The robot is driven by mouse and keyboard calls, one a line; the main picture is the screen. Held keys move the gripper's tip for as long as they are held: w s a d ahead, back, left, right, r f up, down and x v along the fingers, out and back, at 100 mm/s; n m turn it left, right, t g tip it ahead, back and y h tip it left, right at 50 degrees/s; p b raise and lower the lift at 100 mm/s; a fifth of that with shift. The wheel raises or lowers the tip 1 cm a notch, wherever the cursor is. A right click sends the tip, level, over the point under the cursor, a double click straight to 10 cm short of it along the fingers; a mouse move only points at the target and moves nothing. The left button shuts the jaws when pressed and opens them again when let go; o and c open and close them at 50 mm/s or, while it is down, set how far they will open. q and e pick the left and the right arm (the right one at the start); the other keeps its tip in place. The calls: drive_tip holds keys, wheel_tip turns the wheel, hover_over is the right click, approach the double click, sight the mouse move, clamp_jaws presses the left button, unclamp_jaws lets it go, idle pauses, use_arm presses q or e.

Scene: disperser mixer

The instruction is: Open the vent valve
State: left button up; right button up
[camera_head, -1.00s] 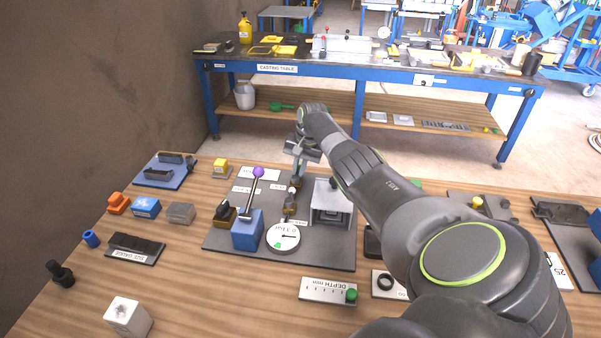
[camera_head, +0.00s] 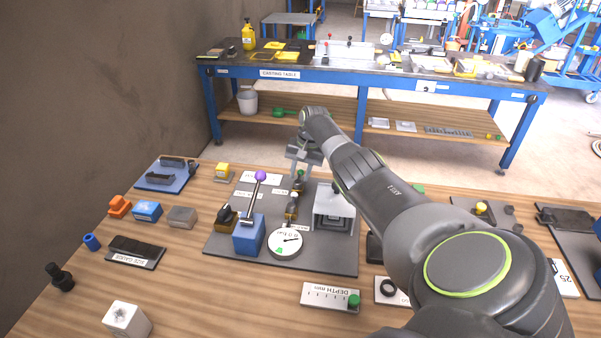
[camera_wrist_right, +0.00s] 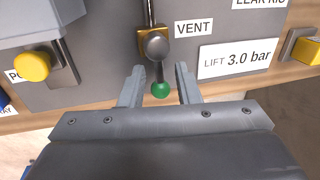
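The vent valve (camera_wrist_right: 155,44) is a brass body with a round grey hub, beside a VENT label (camera_wrist_right: 193,27) on the grey rig plate. Its short lever ends in a green ball (camera_wrist_right: 161,90). My right gripper (camera_wrist_right: 159,88) is open, with one finger on each side of the green ball. Gaps show between the ball and both fingers. In the head view the right gripper (camera_head: 303,160) is above the rig's far edge, and the green ball (camera_head: 300,174) shows just below it. My left gripper is in neither view.
A blue block with a purple-knobbed lever (camera_head: 255,205) and a round dial gauge (camera_head: 285,243) stand nearby. A grey box (camera_head: 334,208) is right of the valve. In the wrist view, yellow knobs (camera_wrist_right: 33,65) flank the valve. Loose blocks lie on the left of the wooden table.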

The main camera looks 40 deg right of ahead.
drive_tip(key=shift+d+r, duration=0.1)
drive_tip(key=shift+r, duration=0.25)
wheel_tip(320, 180, up, 16)
drive_tip(key=s+d+b, duration=0.1)
drive_tip(key=s+d, duration=0.1)
drive_tip(key=shift+s+r, duration=0.15)
drive_tip(key=shift+s, duration=0.2)
idle(0.4)
